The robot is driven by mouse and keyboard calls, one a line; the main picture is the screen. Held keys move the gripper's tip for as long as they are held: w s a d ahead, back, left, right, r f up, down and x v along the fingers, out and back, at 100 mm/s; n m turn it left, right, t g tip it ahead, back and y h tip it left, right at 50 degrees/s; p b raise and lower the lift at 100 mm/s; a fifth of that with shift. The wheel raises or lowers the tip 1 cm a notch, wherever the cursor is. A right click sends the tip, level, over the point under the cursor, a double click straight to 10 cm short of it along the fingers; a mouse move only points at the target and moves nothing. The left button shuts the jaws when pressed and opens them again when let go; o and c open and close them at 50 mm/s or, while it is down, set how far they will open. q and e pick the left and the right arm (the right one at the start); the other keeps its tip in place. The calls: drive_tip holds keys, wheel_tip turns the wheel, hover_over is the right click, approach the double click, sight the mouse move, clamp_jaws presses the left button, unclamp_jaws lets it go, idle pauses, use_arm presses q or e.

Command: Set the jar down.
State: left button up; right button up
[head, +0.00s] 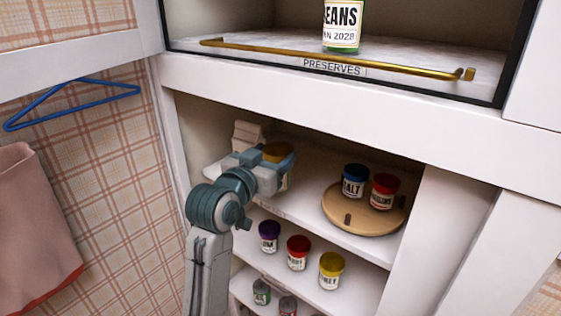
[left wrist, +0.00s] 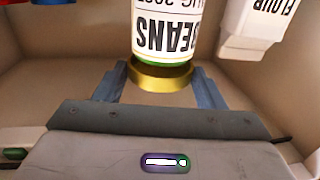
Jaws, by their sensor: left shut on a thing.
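My left gripper (head: 272,165) is inside the open cupboard, over the left part of its upper shelf (head: 305,213). It is shut on a jar with a gold lid (head: 277,151), which also shows in the left wrist view (left wrist: 165,28). The label there reads BEANS, with a date partly cut off. The fingers sit on both sides of the lid. In the head view the gripper covers much of the jar, and I cannot tell whether its base touches the shelf. My right gripper is not in view.
A white flour container (head: 247,133) stands close behind the held jar. A round wooden turntable (head: 350,222) with a blue-lidded jar (head: 355,180) and a red-lidded jar (head: 383,190) is to the right. Several jars stand below. A brass rail (head: 335,60) fronts the PRESERVES shelf, with another beans jar (head: 342,25).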

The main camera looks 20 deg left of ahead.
sight(281, 148)
use_arm(q)
drive_tip(key=w, duration=0.2)
drive_tip(key=w+p, duration=0.1)
drive_tip(key=w, duration=0.1)
drive_tip(key=shift+w+d+f, duration=0.1)
drive_tip(key=shift+w+d, duration=0.1)
drive_tip(key=shift+w+f, duration=0.15)
wheel_tip(281, 148, down, 3)
drive_tip(key=shift+r+p, duration=0.15)
drive_tip(key=shift+p, duration=0.55)
drive_tip(key=shift+f, duration=0.25)
drive_tip(key=shift+f, duration=0.1)
drive_tip(key=o, duration=1.1)
drive_tip(key=shift+f, duration=0.1)
drive_tip(key=shift+c, duration=0.2)
drive_tip(key=shift+o, duration=0.5)
